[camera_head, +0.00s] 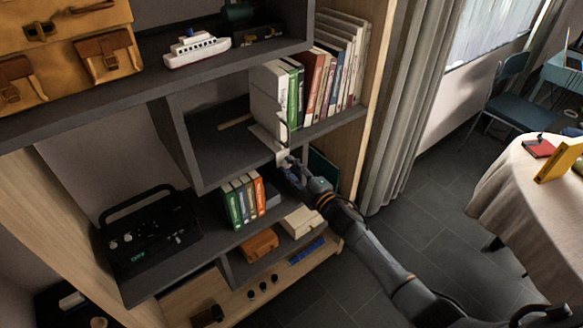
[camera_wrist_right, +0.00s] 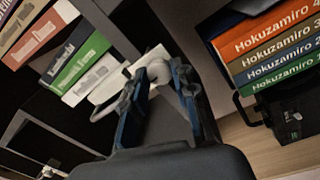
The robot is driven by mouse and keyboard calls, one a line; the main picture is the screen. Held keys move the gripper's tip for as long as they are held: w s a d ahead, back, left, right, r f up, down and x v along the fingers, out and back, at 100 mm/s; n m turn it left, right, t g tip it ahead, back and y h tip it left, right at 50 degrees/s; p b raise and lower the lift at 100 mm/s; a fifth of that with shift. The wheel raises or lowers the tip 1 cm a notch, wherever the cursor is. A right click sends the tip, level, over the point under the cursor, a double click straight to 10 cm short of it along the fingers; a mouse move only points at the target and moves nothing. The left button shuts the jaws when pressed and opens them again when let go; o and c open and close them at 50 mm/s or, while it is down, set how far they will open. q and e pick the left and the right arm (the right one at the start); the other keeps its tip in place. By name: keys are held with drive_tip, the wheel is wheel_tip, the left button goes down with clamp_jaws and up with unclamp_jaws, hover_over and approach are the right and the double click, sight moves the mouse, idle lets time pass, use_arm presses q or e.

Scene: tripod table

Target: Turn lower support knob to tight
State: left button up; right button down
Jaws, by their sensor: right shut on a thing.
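The knob (camera_wrist_right: 157,62) is a rounded pale piece at the end of a white support (camera_wrist_right: 112,88) in the right wrist view. In the head view the white support (camera_head: 268,138) sits at the front edge of the middle shelf, below the books. My right gripper (camera_head: 288,165) reaches up to it from the lower right. In the right wrist view my right gripper (camera_wrist_right: 160,78) has its two blue fingertips around the knob and is shut on it. The fingers partly hide the knob, and its turn angle cannot be read. My left gripper is not in view.
Books (camera_head: 316,82) stand just above the support. Several colored volumes (camera_head: 243,200) stand on the shelf below. A black radio (camera_head: 148,240) sits at left, and a toy ship (camera_head: 197,48) on the upper shelf. A curtain (camera_head: 405,110) hangs to the right. The floor in front is open.

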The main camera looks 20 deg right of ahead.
drive_tip(key=shift+m, duration=0.7)
drive_tip(key=c, duration=1)
unclamp_jaws()
drive_tip(key=shift+c, duration=0.2)
drive_tip(key=shift+s, duration=0.1)
drive_tip(key=v, duration=1.2)
